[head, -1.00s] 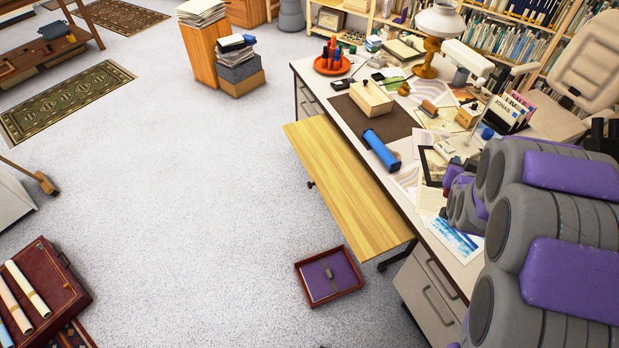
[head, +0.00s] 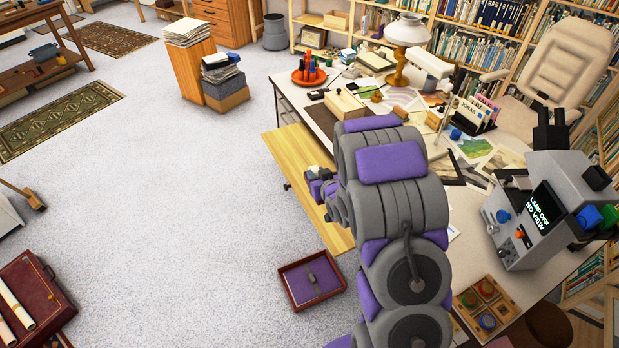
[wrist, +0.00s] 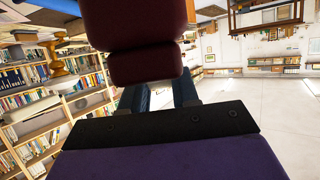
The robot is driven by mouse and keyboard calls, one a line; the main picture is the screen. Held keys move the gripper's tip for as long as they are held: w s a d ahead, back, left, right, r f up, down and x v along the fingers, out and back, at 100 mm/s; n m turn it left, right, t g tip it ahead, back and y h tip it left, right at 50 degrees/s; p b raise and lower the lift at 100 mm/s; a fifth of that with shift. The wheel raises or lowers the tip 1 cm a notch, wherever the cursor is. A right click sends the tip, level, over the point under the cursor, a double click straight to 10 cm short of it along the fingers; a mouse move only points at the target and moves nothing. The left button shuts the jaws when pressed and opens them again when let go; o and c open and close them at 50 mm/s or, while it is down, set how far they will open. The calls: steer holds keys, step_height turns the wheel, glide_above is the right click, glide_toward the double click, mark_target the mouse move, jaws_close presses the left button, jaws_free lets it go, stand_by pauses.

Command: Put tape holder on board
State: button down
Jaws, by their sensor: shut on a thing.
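The board (head: 288,152) is a long yellow wooden surface along the desk's left side in the head view. My gripper (head: 318,184) is over its middle part in that view, partly hidden by my arm. In the wrist view my gripper (wrist: 160,94) has its two fingers shut on a dark red, rounded thing, which I take for the tape holder (wrist: 145,62). It fills the top middle of that view, so its full shape is hidden. A small pale patch shows by the gripper in the head view. I cannot tell whether the held thing touches the board.
The desk (head: 465,205) holds a wooden box (head: 345,105), a lamp (head: 405,35), papers and a grey device (head: 540,205). A red tray (head: 312,280) lies on the floor below the board.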

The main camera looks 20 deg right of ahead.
steer(key=s+d+f+n+y, duration=0.1)
steer(key=s+d+f, duration=0.2)
steer(key=s+f, duration=0.35)
steer(key=s+d+f, duration=0.3)
steer(key=s+f, duration=0.1)
steer(key=f, duration=0.6)
steer(key=w+d+f+b, duration=0.1)
steer(key=w, duration=0.4)
steer(key=w+d+f+b, duration=0.1)
steer(key=w+f+b, duration=0.1)
steer(key=w, duration=0.3)
steer(key=w+d+f+b, duration=0.1)
steer(key=w+f, duration=0.1)
steer(key=w, duration=0.2)
steer(key=shift+w+f, duration=0.1)
steer(key=shift+w, duration=0.3)
steer(key=c, duration=0.8)
jaws_free()
steer(key=shift+c, duration=0.2)
